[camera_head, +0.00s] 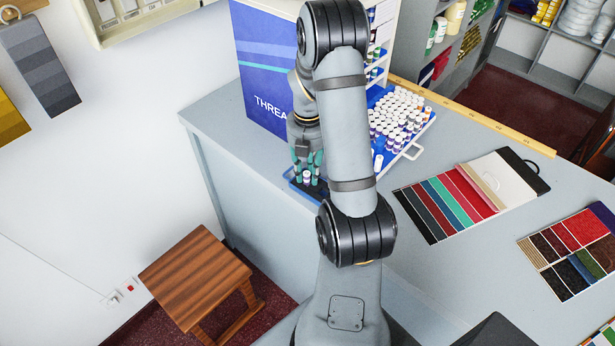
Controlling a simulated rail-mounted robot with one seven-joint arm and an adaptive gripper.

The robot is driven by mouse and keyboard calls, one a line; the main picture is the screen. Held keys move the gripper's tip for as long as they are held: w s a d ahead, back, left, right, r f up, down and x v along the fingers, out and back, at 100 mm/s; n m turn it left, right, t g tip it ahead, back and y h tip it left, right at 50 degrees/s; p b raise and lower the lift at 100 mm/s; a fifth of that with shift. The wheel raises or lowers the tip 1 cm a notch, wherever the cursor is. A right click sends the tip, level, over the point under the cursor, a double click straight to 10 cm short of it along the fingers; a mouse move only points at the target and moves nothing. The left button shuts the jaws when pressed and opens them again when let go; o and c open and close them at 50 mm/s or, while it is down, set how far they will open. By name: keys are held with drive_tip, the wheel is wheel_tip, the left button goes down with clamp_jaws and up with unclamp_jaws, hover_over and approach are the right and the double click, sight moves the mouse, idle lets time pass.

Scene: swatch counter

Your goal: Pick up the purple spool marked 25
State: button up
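My gripper (307,170) points down over a small dark tray with a blue rim (292,174) at the counter's left edge. Its teal fingers stand apart, with a small white-topped spool (307,178) between or just in front of their tips. This spool's body looks purplish, but its number is too small to read. I cannot tell whether the fingers touch it. Many white-topped spools (398,112) stand in a blue tray to the right, some with purple or orange bodies. No mark 25 is legible, and my arm hides part of this tray.
A blue thread display box (262,75) stands close behind my gripper. A yellow ruler (480,120) lies along the counter's back. Colour cards (450,205) lie at the right. The grey counter (225,130) is clear left of the box. A wooden stool (200,270) stands below.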

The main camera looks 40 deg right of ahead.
drive_tip(key=shift+w+f, duration=0.15)
drive_tip(key=shift+f, duration=0.35)
drive_tip(key=shift+c, duration=0.8)
drive_tip(key=c, duration=0.4)
drive_tip(key=shift+r, duration=0.1)
